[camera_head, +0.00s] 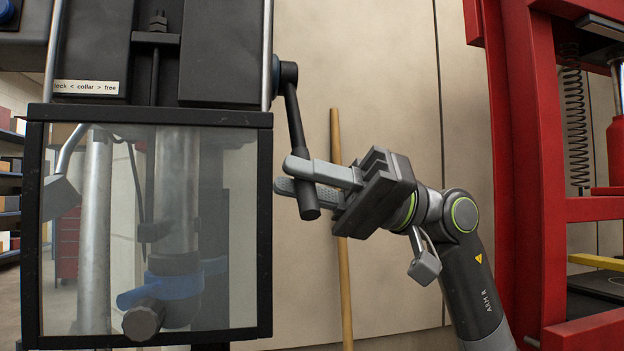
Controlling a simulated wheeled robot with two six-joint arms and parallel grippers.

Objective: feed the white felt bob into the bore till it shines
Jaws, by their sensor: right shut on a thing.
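My right gripper (298,177) is shut on a black lever (293,110) at the right side of the dark machine. The lever hangs down from its pivot, slightly tilted, and its thick lower end shows below the fingers. A clear panel (90,255) in a black frame covers the machine's front. Behind it a grey metal cylinder (177,185) stands upright, with a blue clamp (184,286) and a dark knob (143,320) low on it. I cannot make out a white felt bob or the bore. My left gripper is not in view.
A label (88,87) about a collar, with "free" at its right, is above the panel. A wooden pole (345,290) leans on the beige wall behind my right gripper. A red press frame (530,160) with a spring (575,115) stands close right of my right arm.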

